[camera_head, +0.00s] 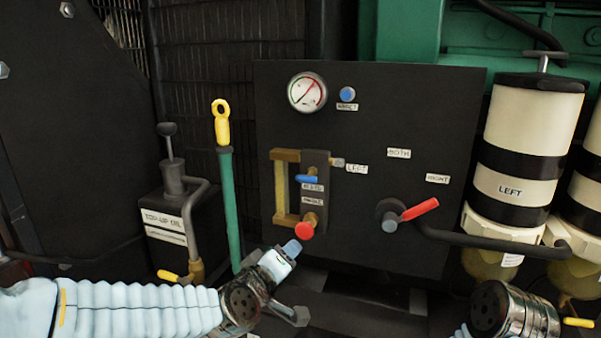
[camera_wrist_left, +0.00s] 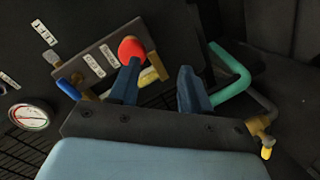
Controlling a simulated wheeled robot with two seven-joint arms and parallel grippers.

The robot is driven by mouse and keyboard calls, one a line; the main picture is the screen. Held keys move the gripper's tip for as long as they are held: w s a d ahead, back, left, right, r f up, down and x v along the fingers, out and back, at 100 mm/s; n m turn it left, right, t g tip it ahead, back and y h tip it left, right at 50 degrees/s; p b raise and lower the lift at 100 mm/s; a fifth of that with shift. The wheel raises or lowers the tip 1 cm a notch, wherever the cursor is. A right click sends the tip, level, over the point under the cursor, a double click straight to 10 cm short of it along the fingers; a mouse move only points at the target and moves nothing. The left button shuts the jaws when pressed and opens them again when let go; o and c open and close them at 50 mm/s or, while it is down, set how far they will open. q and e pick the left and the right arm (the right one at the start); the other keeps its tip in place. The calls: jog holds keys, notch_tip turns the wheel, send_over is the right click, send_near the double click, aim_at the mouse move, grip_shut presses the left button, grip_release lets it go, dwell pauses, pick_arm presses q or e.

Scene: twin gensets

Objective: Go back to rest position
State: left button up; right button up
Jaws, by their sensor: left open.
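My left arm comes in from the left in the head view, and its gripper (camera_head: 289,250) is just below the red knob (camera_head: 304,231) on the black panel (camera_head: 360,110). In the left wrist view the two blue fingers of my left gripper (camera_wrist_left: 160,80) stand apart with nothing held between them. The red knob (camera_wrist_left: 131,48) shows at the tip of one finger; I cannot tell whether they touch. Part of my right arm shows at the bottom right of the head view, but its gripper fingers do not show.
The panel carries a gauge (camera_head: 307,91), a blue button (camera_head: 347,94), a blue lever (camera_head: 307,179) and a red-handled selector (camera_head: 420,209). A green rod with a yellow ring (camera_head: 221,107) and a top-up oil box (camera_head: 165,222) stand left. A LEFT filter canister (camera_head: 524,160) stands right.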

pick_arm(q)
jog(key=s+a+f+m+g+y, duration=0.1)
jog(key=s+a+f+m+g, duration=0.2)
jog(key=f, duration=1.2)
jog(key=s+a+f+g, duration=0.2)
jog(key=s+f+g, duration=0.15)
jog(key=f, duration=1.15)
jog(key=s+a+f+m+g, duration=0.1)
jog(key=s+f+g, duration=0.6)
jog(key=s+f, duration=0.8)
jog(key=shift+s+a+f+m, duration=0.35)
jog(key=shift+s+m, duration=0.2)
jog(key=shift+m, duration=0.15)
pick_arm(e)
jog(key=shift+c, duration=0.3)
